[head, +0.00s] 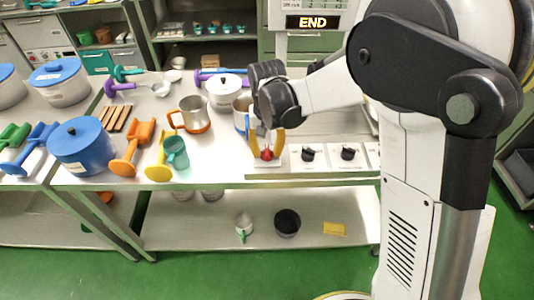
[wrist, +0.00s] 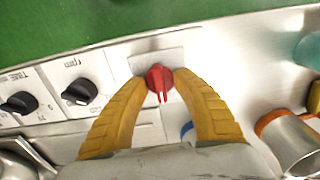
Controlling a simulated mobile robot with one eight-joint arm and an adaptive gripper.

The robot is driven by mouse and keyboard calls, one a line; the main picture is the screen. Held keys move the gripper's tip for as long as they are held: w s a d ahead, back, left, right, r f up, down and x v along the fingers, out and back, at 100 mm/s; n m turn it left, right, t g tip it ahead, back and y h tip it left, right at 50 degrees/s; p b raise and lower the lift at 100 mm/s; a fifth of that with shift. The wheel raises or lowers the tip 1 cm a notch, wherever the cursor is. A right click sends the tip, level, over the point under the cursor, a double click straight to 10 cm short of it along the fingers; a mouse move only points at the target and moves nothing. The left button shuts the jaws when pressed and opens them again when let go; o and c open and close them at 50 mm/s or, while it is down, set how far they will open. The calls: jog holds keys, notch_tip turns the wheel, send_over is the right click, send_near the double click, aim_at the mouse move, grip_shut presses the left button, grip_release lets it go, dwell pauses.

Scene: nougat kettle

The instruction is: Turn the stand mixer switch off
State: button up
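A red switch knob (head: 267,154) sits on a white plate at the left end of the control panel along the table's front edge. It also shows in the wrist view (wrist: 160,79), with two red prongs pointing down in the picture. My gripper (head: 267,150) points down over the panel, its two yellow fingers on either side of the red knob. In the wrist view the fingertips (wrist: 160,80) lie close beside the knob, left and right. The fingers are spread around it; whether they touch it is not clear. The mixer itself is largely hidden behind my arm.
Black dials (head: 308,154) sit right of the knob; one is marked rpm (wrist: 79,91). A metal mug with orange trim (head: 190,116), a teal cup (head: 176,152) and a blue-lidded pot (head: 83,146) stand to the left. A display (head: 306,22) reads END.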

jog(key=shift+f, duration=0.1)
grip_shut()
jog(key=shift+n, duration=0.4)
jog(key=n, duration=1.3)
jog(key=shift+p, duration=0.3)
jog(key=n, duration=0.4)
